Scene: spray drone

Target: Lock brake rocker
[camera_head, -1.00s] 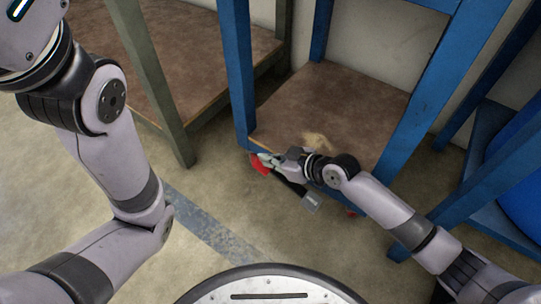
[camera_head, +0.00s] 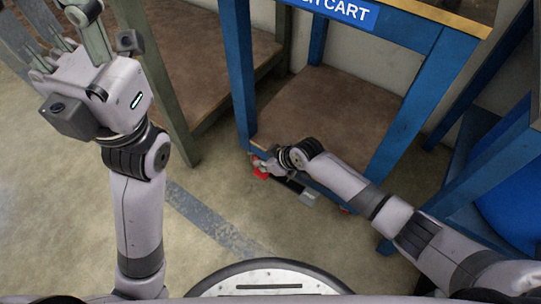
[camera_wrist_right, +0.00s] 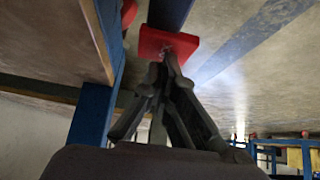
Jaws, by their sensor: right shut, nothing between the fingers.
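The blue cart (camera_head: 243,75) stands ahead, with a red rocker-like part (camera_head: 260,173) low at its near left leg. My right gripper (camera_head: 259,163) is shut at this red part in the head view. In the right wrist view, the closed fingertips (camera_wrist_right: 170,52) meet at the face of the red part (camera_wrist_right: 153,42), with nothing between them. Whether they press on it I cannot tell. The fingers and wrist hide some of the red part in the head view. My left gripper (camera_head: 70,40) is raised at the upper left, empty, with its fingers spread.
A dark bar with a grey end (camera_head: 308,197) lies low beside the red part. The cart's brown lower shelf (camera_head: 345,115) is just above my right arm. A green-legged table (camera_head: 155,85) stands left, and blue furniture (camera_head: 480,180) right. The floor in front is clear.

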